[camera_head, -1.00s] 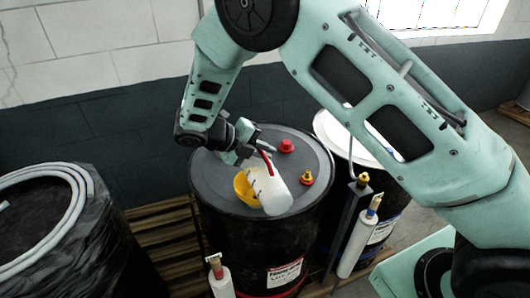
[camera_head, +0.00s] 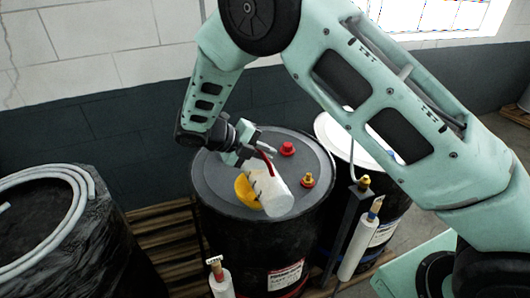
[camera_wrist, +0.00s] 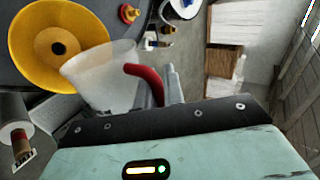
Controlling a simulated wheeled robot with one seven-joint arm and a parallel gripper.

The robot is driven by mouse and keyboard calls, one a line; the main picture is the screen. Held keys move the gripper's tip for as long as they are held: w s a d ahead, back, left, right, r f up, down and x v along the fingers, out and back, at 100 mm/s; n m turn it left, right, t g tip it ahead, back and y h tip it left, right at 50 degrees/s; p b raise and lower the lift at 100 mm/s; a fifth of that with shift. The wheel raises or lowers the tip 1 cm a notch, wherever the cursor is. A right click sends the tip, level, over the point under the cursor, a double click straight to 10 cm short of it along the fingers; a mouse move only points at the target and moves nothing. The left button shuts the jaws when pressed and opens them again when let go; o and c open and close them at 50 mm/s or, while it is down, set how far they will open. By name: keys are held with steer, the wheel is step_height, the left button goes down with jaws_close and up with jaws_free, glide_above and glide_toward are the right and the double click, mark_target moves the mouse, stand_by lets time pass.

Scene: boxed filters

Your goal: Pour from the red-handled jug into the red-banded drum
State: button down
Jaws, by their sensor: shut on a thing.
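The white jug (camera_head: 272,194) with its red handle (camera_head: 266,163) is held tilted above the drum's top, beside and partly over a yellow funnel (camera_head: 243,188). My gripper (camera_head: 246,154) is shut on the red handle. The red-banded drum (camera_head: 250,240) is black, with a grey lid and a red band low on its side. In the wrist view the jug (camera_wrist: 103,77) stands in front of the funnel's edge (camera_wrist: 85,30), and the funnel's dark hole shows. The jug's contents and any stream cannot be made out.
Red (camera_head: 288,148) and yellow (camera_head: 308,180) caps stand on the lid. A second, white-topped drum (camera_head: 345,140) is close on the right. A wrapped black drum with a pale hose (camera_head: 75,225) is at left. Capped white tubes (camera_head: 357,245) stand in front.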

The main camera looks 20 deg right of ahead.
steer(key=shift+w+r+n+g, duration=0.15)
steer(key=shift+w+n+g, duration=0.35)
steer(key=shift+w, duration=0.45)
steer(key=shift+w+r+n+g, duration=0.1)
steer(key=shift+w+n+g, duration=0.4)
steer(key=shift+w, duration=0.4)
stand_by(2.4)
steer(key=shift+w+f+n+g, duration=0.15)
steer(key=shift+w+n+g, duration=0.35)
steer(key=shift+w+g, duration=0.55)
stand_by(2.7)
